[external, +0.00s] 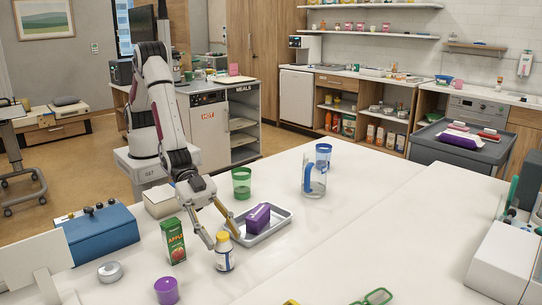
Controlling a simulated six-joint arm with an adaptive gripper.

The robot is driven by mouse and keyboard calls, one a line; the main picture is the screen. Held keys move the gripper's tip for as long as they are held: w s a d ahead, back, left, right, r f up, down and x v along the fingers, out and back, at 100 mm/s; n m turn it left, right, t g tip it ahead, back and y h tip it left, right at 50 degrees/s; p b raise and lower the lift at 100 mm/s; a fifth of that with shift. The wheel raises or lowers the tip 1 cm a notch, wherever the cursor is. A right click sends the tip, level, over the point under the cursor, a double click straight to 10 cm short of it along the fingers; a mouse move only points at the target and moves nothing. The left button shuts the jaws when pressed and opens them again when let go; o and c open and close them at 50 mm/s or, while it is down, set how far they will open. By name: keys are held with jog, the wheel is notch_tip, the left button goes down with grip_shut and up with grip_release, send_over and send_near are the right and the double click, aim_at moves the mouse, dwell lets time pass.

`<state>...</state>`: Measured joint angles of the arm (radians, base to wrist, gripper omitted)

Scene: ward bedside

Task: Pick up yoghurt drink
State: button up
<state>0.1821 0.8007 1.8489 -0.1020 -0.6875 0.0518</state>
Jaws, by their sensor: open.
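A small white bottle with a yellow cap and a blue band (224,258), which looks like the yoghurt drink, stands upright on the white table in the external view. My gripper (225,239) is open and points down at it. One finger shows at the left of the cap and the other at its right. I cannot tell whether either finger touches the bottle. A purple carton (258,217) sits in a grey tray (279,227) just behind the bottle to the right.
A green and red apple juice carton (174,243) stands close to the left. A purple cup (166,291), a round tin (110,272) and a blue box (100,234) are further left. A green cup (241,183) and a clear jug (315,178) stand behind.

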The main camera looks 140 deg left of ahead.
grip_shut()
jog(key=shift+r, duration=0.15)
jog(key=shift+r, duration=4.9)
